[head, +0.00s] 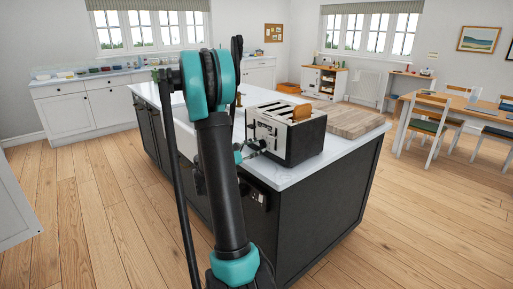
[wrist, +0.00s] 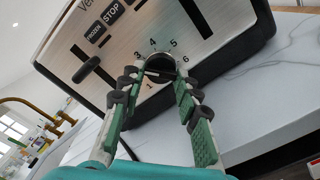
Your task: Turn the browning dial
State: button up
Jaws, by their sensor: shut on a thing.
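The toaster (head: 290,138) is silver and black and stands on the island's white top, with a slice of bread showing in its top slot. In the wrist view the toaster front (wrist: 130,40) fills the upper part, tilted in the picture. Its round dark browning dial (wrist: 160,63) has numbers around it. My gripper (wrist: 156,76) has its two green-padded fingers on either side of the dial, shut on it. In the head view my gripper (head: 252,148) is at the toaster's front, partly hidden by my arm, and the dial cannot be made out.
A black lever (wrist: 86,69) sticks out left of the dial, near the FROZEN and STOP buttons. A wooden board (head: 345,118) lies behind the toaster on the island (head: 320,165). In the wrist view, clear white worktop (wrist: 250,100) lies right of the fingers.

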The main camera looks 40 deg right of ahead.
jog(key=n, duration=0.5)
jog(key=shift+f, duration=0.15)
jog(key=shift+s+n, duration=0.1)
jog(key=shift+n, duration=0.3)
jog(key=o, duration=1.2)
jog(key=shift+c, duration=0.2)
jog(key=a, duration=1.2)
jog(key=shift+s, duration=0.45)
